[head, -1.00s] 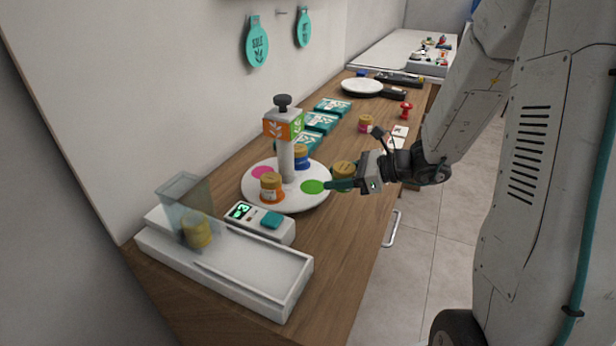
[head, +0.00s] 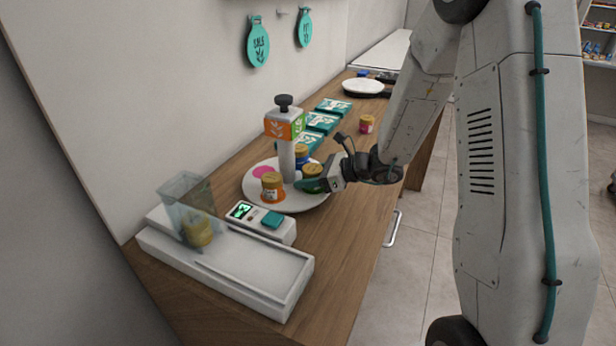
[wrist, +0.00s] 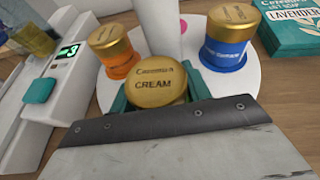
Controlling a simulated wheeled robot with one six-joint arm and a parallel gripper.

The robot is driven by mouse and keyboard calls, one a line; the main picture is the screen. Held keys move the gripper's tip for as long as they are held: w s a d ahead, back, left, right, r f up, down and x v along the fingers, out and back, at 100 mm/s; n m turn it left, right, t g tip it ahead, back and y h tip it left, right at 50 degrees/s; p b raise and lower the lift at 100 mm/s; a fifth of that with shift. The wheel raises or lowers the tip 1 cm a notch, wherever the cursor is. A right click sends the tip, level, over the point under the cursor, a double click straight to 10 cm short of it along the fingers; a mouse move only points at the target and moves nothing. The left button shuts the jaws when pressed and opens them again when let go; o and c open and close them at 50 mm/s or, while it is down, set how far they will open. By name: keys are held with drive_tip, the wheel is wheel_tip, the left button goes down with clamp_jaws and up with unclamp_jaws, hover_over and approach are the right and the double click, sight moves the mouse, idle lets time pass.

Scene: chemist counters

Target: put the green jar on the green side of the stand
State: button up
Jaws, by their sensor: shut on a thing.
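The green jar (head: 313,172) has a gold lid and is at the right part of the round white stand, over where the green spot lies. Its gold lid reads "CREAM" in the wrist view (wrist: 159,82). My gripper (head: 306,184) is shut on the jar, its teal fingers on either side. The stand (head: 254,194) has a central post with an orange and green sign block (head: 284,125). An orange jar (head: 272,188) and a blue jar (head: 302,153) stand on it. The green spot is hidden. I cannot tell whether the jar's base touches the stand.
A white device with a lit display (head: 262,222) and a white tray (head: 255,268) are in front of the stand. Teal soap boxes (head: 321,122) lie behind it. A pink jar (head: 366,124) stands farther back. The counter right of the stand is clear.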

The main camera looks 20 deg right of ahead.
drive_tip(key=shift+f, duration=0.1)
drive_tip(key=o, duration=1)
